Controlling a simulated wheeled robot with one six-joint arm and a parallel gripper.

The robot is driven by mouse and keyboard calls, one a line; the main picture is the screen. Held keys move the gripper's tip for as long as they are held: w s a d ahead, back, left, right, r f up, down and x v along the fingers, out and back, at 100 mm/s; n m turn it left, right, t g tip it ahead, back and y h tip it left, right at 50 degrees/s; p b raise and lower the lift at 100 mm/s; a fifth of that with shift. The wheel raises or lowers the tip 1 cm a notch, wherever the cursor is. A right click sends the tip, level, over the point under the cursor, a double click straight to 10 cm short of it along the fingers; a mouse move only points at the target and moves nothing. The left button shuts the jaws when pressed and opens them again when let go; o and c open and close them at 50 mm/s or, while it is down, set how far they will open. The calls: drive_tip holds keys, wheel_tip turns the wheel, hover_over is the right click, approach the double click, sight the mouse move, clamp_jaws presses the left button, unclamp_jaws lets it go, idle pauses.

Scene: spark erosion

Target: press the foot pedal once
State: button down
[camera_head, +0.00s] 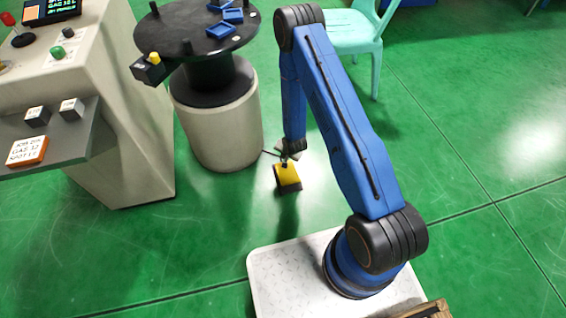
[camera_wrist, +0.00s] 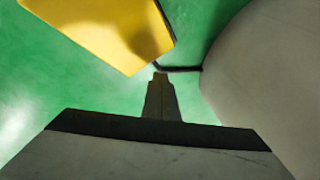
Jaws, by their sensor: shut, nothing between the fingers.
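The foot pedal (camera_head: 288,180) is a small yellow plate with dark edges on the green floor, just in front of the round pedestal. In the wrist view the yellow pedal (camera_wrist: 112,28) fills the upper left. My gripper (camera_head: 285,163) points down at the pedal's far edge; I cannot tell from the head view whether it touches. In the wrist view my gripper's fingertips (camera_wrist: 160,77) are together and empty, beside the pedal's lower right corner. A dark shadow lies on the pedal's face.
A pale round pedestal (camera_head: 218,130) with a black turntable (camera_head: 170,35) stands left of the pedal. A dark cable (camera_wrist: 180,69) runs between pedal and pedestal. A console (camera_head: 120,150) stands at left, a mint chair (camera_head: 352,40) at the back. Floor to the right is clear.

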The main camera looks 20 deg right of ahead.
drive_tip(key=shift+w+r, duration=0.3)
drive_tip(key=shift+r, duration=0.4)
drive_tip(key=shift+w+r, duration=0.3)
drive_tip(key=shift+r, duration=0.35)
wheel_tip(320, 180, up, 23)
drive_tip(key=w+d+n, duration=0.2)
drive_tip(key=s+d+r+n, duration=0.1)
drive_tip(key=s+r, duration=0.3)
drive_tip(key=r, duration=0.6)
drive_tip(key=s+d+r+n, duration=0.1)
drive_tip(key=s+r, duration=0.3)
drive_tip(key=r, duration=0.5)
drive_tip(key=s+d+r+n, duration=0.2)
drive_tip(key=s+r, duration=1.3)
drive_tip(key=r, duration=0.1)
drive_tip(key=s+r+n, duration=0.1)
drive_tip(key=s+r, duration=0.1)
drive_tip(key=s, duration=0.8)
drive_tip(key=s+r+n, duration=0.1)
drive_tip(key=s+r, duration=0.2)
drive_tip(key=s, duration=0.7)
drive_tip(key=shift+s+d+r+h, duration=0.35)
drive_tip(key=shift+s+d+h, duration=0.05)
